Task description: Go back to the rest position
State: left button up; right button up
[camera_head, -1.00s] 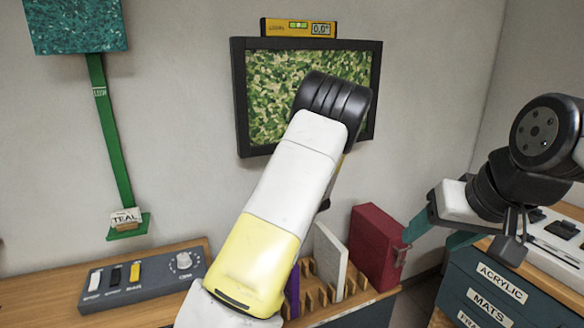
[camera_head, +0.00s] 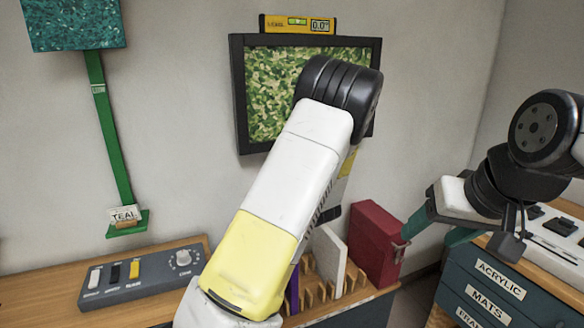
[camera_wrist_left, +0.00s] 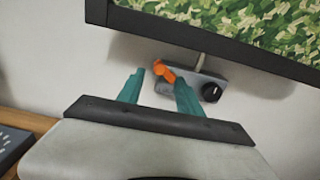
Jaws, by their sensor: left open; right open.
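My left arm rises through the middle of the head view and hides its own gripper there. In the left wrist view my left gripper (camera_wrist_left: 160,88) shows two teal fingers apart with nothing held between them. They point toward a small grey device (camera_wrist_left: 200,83) with an orange part (camera_wrist_left: 163,73) and a black knob, on the wall below the framed picture. I cannot tell whether the fingers touch it. My right gripper (camera_head: 428,232) is at the right of the head view, its teal fingers apart and empty, near the red box.
The black-framed camouflage picture (camera_head: 240,95) hangs behind my left arm, with a yellow level (camera_head: 297,24) on top. A grey switch box (camera_head: 140,275) sits on the wooden bench. A red box (camera_head: 374,243) stands in a wooden rack. A drawer cabinet (camera_head: 480,275) stands at right.

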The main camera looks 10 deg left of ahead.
pick_arm(q)
jog(key=shift+v, duration=1.1)
jog(key=s+a+r+n+g, duration=0.1)
jog(key=s+a+n+g, duration=0.5)
jog(key=s+n, duration=0.3)
jog(key=s+a+r+n+g, duration=0.1)
jog(key=s+a+n+g, duration=0.5)
jog(key=s, duration=0.5)
jog(key=s+d+r+n+t+h, duration=0.1)
jog(key=s+d+r+n+h, duration=0.2)
jog(key=s+d+n+h, duration=0.3)
jog(key=s+d+r+n+t+h, duration=0.2)
jog(key=s+d+r+n+h, duration=0.2)
jog(key=s+d, duration=0.5)
jog(key=s+n+h, duration=0.1)
jog(key=n+h, duration=0.1)
jog(key=n, duration=0.1)
jog(key=shift+s+d, duration=0.3)
jog(key=shift+s, duration=0.1)
